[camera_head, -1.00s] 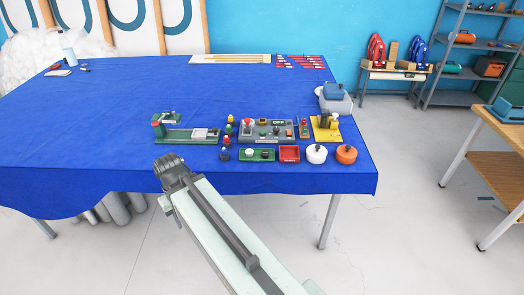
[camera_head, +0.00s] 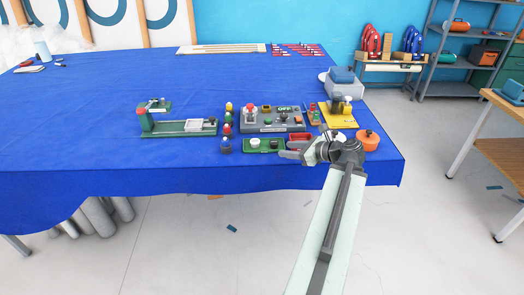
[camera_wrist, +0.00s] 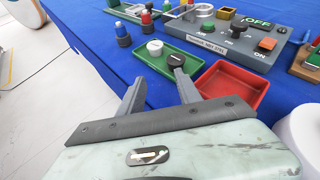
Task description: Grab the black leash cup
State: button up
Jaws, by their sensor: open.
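A small black cup (camera_wrist: 176,60), which I take for the black leash cup, stands in a green tray (camera_wrist: 186,80) beside a light grey cup (camera_wrist: 154,47). In the head view the black cup (camera_head: 274,143) is at the right part of the green tray (camera_head: 264,151), near the table's front edge. My gripper (camera_wrist: 160,80) is open and empty; in the wrist view its right finger points at the black cup and its left finger is left of the tray. In the head view my gripper (camera_head: 290,153) is just right of the tray. Whether a finger touches anything is unclear.
A red tray (camera_wrist: 232,86) lies right of the green tray. A grey control panel (camera_wrist: 238,42) stands behind. Small coloured bottles (camera_head: 227,129) stand to the left. An orange pot (camera_head: 367,140) is at the right. The blue table's (camera_head: 120,90) left part is mostly clear.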

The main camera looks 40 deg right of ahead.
aim_at(275, 142)
jog(key=d, duration=0.1)
jog(key=s+d+m, duration=0.1)
jog(key=s+d+m+t+h, duration=0.1)
jog(key=shift+d+r, duration=0.1)
jog(key=shift+r, duration=0.25)
jog(key=b+x, duration=0.2)
jog(key=x, duration=0.4)
jog(key=shift+f, duration=0.1)
jog(key=shift+w+a, duration=0.25)
jog(key=shift+w, duration=0.25)
jog(key=b+x, duration=0.2)
jog(key=x, duration=0.3)
jog(key=shift+w, duration=0.15)
grip_shut()
